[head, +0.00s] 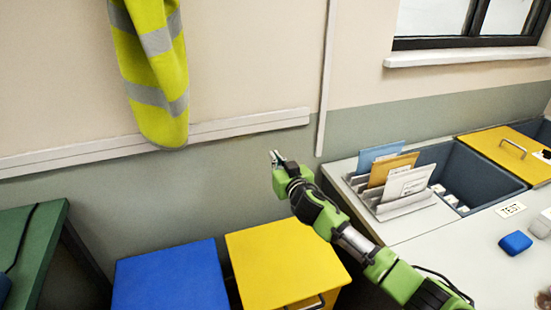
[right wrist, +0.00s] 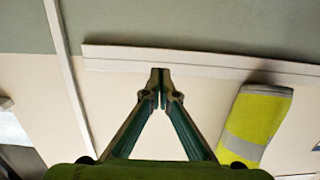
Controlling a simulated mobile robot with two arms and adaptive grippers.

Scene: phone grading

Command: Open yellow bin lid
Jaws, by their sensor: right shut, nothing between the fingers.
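A bin with a flat yellow lid (head: 283,262) stands on the floor against the wall, and its lid looks closed. A dark handle shows at its front right edge, partly cut off by the picture's bottom. My right gripper (head: 276,157) is up near the wall, above and behind the yellow lid and apart from it. In the right wrist view, its fingertips (right wrist: 160,75) are together and hold nothing, with the wall behind them. My left gripper is not in view.
A blue-lidded bin (head: 170,280) stands left of the yellow one. A green table (head: 35,235) is at far left. At right, a counter holds a letter rack (head: 400,206), a grey bin (head: 465,170) and another yellow panel with a handle (head: 510,150). A hi-vis vest (head: 158,75) hangs on the wall.

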